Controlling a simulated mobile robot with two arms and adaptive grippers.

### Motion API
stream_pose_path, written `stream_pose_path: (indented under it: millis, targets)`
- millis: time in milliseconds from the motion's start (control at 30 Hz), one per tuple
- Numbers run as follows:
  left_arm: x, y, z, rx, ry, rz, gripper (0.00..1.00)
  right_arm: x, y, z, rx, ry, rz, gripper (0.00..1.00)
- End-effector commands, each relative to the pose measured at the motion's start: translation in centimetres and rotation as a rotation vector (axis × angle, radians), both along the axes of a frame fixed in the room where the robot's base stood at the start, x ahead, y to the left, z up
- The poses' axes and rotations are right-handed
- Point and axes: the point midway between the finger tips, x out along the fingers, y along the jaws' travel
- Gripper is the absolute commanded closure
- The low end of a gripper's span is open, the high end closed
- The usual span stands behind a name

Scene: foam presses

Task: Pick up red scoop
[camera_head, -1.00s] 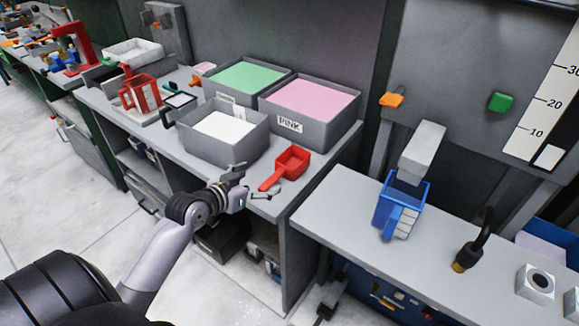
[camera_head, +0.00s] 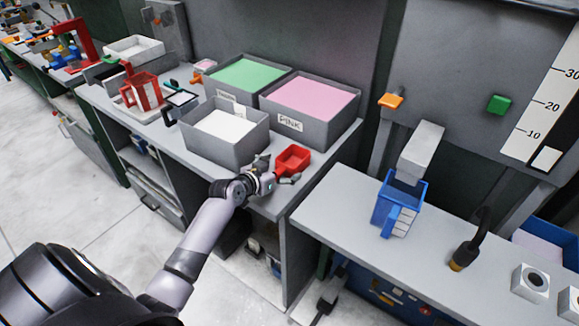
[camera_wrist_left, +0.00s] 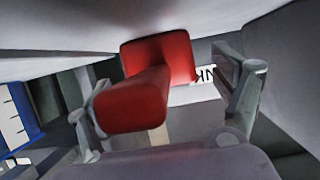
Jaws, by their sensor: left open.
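The red scoop (camera_head: 293,158) lies on the grey table in front of the pink bin, its handle toward my left gripper. My left gripper (camera_head: 277,172) is at the handle, which it largely hides in the head view. In the left wrist view, the scoop's red handle (camera_wrist_left: 135,100) points at the camera between the two spread fingers of the left gripper (camera_wrist_left: 165,110). The gripper is open, with a finger on each side of the handle. I cannot tell whether either finger touches it. My right gripper is not in view.
Grey bins of white (camera_head: 226,134), green (camera_head: 246,76) and pink (camera_head: 311,110) material stand behind the scoop. A blue container (camera_head: 399,205) stands on the neighbouring bench (camera_head: 330,215) to the right. The table edge is close to my left arm.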

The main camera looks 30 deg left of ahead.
Motion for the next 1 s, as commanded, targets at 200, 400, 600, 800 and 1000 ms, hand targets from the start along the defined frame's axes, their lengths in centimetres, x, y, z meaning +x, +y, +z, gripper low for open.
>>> stream_pose_path:
  millis: [200, 400, 600, 800, 1000]
  targets:
    - [0.19, -0.05, -0.10, 0.000, 0.000, -0.001, 0.13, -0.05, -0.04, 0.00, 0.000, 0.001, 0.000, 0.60]
    - [0.17, -0.04, -0.10, 0.000, 0.000, 0.000, 0.23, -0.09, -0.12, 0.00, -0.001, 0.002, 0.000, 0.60]
    - [0.16, -0.03, -0.10, 0.000, 0.001, 0.000, 0.37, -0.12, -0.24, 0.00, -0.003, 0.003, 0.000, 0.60]
    - [0.17, -0.02, -0.09, 0.000, 0.000, 0.000, 0.50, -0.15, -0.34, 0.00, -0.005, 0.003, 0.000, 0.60]
    - [0.16, -0.02, -0.09, 0.000, 0.000, 0.000, 0.63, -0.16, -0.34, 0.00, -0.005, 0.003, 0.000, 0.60]
